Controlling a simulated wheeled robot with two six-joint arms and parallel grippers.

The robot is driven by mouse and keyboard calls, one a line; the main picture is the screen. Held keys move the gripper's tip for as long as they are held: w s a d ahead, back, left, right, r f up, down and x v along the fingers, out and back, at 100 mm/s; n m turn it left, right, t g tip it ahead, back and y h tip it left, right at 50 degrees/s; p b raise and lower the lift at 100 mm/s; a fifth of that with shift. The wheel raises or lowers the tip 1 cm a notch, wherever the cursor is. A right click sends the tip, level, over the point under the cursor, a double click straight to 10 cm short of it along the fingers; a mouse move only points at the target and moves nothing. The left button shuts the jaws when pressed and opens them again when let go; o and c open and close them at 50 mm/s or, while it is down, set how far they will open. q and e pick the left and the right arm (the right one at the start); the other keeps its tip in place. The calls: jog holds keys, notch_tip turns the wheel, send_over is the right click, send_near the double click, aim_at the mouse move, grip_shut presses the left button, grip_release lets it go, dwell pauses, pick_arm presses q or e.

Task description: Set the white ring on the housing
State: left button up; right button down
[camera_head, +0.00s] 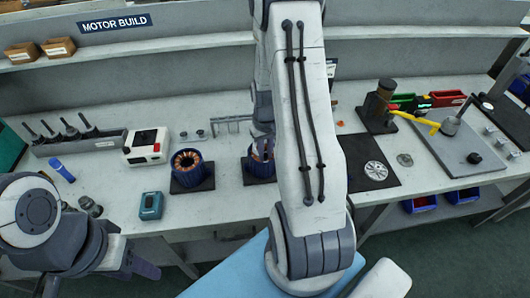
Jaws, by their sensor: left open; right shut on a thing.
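A blue finned housing (259,169) stands on a black square base near the middle of the bench, partly covered by my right arm. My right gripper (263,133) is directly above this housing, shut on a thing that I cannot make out. I cannot tell whether that thing touches the housing. A second blue finned housing (187,168) with copper windings stands to its left on its own base. I do not clearly see a white ring; a pale vented disc (376,170) lies on the black mat. My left gripper (143,266) is open and empty at the bench's front edge, lower left.
A white and red device (145,146), a teal device (151,205) and a tool rack (75,140) are on the left. A grey plate (470,150) with a yellow-handled tool (420,120) is on the right. Red and green bins (448,98) stand behind. My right arm blocks the middle.

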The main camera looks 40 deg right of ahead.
jog(key=shift+f, duration=0.4)
dwell(0.3)
jog(key=shift+c, duration=2.4)
grip_release()
notch_tip(320, 180, up, 5)
jog(key=p, duration=0.4)
jog(key=shift+r, duration=0.1)
